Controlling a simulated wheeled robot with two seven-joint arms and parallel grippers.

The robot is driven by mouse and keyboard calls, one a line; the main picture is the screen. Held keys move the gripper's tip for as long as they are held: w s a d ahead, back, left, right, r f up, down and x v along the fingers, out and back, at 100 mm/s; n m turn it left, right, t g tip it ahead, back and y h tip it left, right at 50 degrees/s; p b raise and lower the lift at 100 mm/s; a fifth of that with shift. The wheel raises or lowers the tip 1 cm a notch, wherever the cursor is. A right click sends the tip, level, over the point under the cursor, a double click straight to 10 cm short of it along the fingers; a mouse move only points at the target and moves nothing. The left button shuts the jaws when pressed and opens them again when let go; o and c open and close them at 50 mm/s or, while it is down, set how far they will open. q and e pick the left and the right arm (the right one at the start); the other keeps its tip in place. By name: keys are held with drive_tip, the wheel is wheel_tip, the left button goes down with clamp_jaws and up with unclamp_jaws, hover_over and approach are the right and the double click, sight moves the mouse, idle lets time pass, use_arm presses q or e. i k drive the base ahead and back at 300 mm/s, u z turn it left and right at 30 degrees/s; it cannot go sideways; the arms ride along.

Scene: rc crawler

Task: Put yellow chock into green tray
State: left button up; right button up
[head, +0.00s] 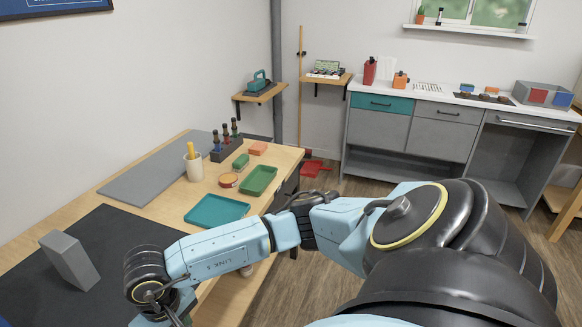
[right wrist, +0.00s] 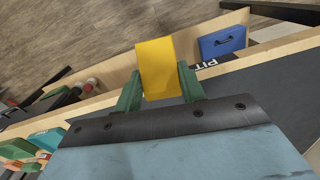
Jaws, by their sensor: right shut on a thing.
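The yellow chock (right wrist: 156,66) is a wedge-like block held between the two green fingers of my right gripper (right wrist: 160,88) in the right wrist view. The gripper is shut on it, above the table's edge. In the head view my right arm reaches across to the lower left, and the gripper and chock are out of sight there. The green tray (head: 259,180) lies on the wooden table, behind a teal tray, and looks empty. It is well away from my right wrist, toward the back. My left gripper is not in view.
The teal tray (head: 216,211) lies just in front of the green tray. A grey block (head: 69,260) stands on the dark mat (head: 110,235). A blue case (right wrist: 223,41) shows in the wrist view.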

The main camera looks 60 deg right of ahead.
sight(256, 188)
drive_tip(key=z, duration=2.75)
drive_tip(key=i, duration=4.2)
drive_tip(key=u, duration=5.05)
drive_tip(key=i, duration=0.15)
drive_tip(key=z, duration=0.35)
